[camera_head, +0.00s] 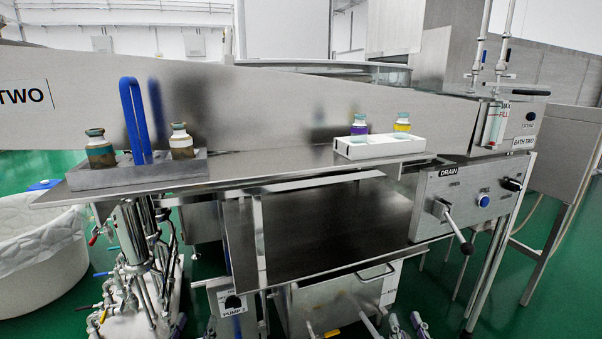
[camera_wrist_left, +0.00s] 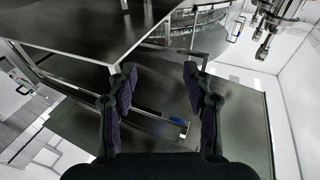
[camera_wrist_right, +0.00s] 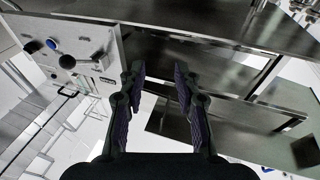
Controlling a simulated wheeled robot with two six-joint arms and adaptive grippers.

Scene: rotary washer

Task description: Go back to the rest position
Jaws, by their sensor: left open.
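Most of both arms is out of the head view.
A grey rack (camera_head: 135,175) with a blue handle and two brown-stained vials stands on the left of the steel shelf (camera_head: 250,168). A white tray (camera_head: 385,149) with two vials is on the right. The drain panel (camera_head: 465,195) with its lever juts out at right.

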